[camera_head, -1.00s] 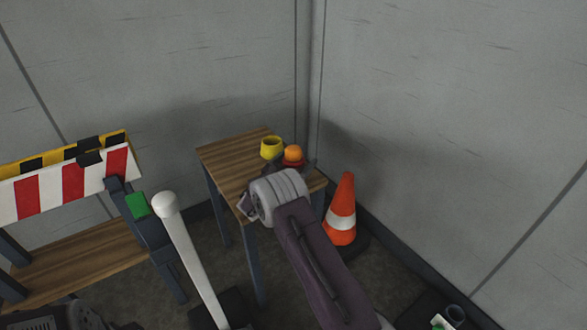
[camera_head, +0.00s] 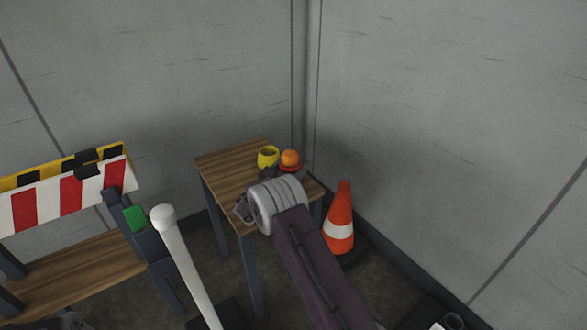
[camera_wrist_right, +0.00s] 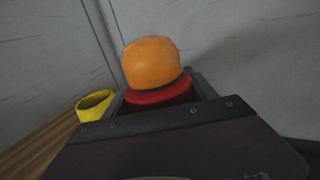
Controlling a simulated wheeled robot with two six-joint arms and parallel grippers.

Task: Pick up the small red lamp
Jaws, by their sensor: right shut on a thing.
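The small lamp has an orange dome and a red base. In the head view the lamp (camera_head: 290,158) is at the far right corner of the small wooden table (camera_head: 225,170). My right gripper (camera_head: 288,172) reaches it from the front, partly hidden behind my wrist. In the right wrist view the lamp (camera_wrist_right: 152,64) stands upright between the fingers of my right gripper (camera_wrist_right: 162,92), which is shut on its red base. Whether the base is clear of the tabletop is hard to tell.
A yellow cup (camera_head: 268,157) stands close to the left of the lamp, also in the right wrist view (camera_wrist_right: 95,104). An orange and white cone (camera_head: 340,222) stands right of the table. A white post (camera_head: 180,255) and striped barrier (camera_head: 70,195) are at left. Walls close the corner behind.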

